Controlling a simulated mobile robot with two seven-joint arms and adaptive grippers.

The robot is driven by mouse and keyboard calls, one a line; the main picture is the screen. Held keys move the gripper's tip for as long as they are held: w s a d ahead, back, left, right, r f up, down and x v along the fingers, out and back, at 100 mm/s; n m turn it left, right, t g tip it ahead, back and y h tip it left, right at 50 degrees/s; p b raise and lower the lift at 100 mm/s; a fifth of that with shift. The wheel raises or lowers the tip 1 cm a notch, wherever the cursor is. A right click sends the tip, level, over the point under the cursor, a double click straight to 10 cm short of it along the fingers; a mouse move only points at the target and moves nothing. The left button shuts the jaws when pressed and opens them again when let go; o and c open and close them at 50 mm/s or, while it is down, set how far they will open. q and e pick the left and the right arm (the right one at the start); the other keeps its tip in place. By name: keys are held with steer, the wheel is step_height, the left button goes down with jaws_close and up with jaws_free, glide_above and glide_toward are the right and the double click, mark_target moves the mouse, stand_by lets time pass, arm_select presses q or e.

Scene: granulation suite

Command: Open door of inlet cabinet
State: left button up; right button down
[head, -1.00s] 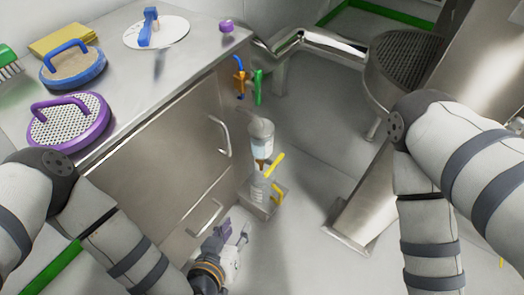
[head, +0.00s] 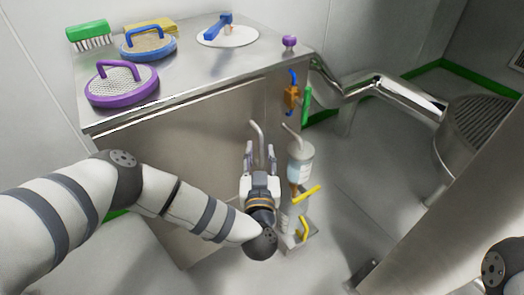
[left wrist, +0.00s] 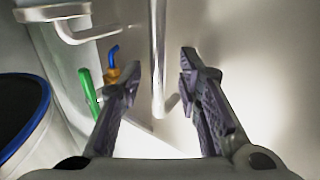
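The inlet cabinet is a steel cabinet, and its front door (head: 200,150) looks shut in the head view. A bar handle (head: 255,132) is on the door's right part. It also shows as an upright bar in the left wrist view (left wrist: 157,40). My left gripper (head: 260,150) is in front of the door at the handle, fingers pointing to it. In the left wrist view the fingers (left wrist: 162,65) are apart, with the bar between them in the picture. I cannot tell whether they touch it. My right gripper is out of view.
Sieves (head: 120,85), a green brush (head: 90,36) and a blue-handled tool (head: 218,25) are on the cabinet top. A bottle (head: 300,163) in a floor holder stands close right of my left gripper. A steel pipe (head: 380,88) runs behind.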

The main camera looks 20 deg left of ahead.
arm_select(q)
steer(key=shift+x, duration=1.05)
steer(key=shift+d, duration=0.1)
jaws_close()
steer(key=shift+d, duration=0.1)
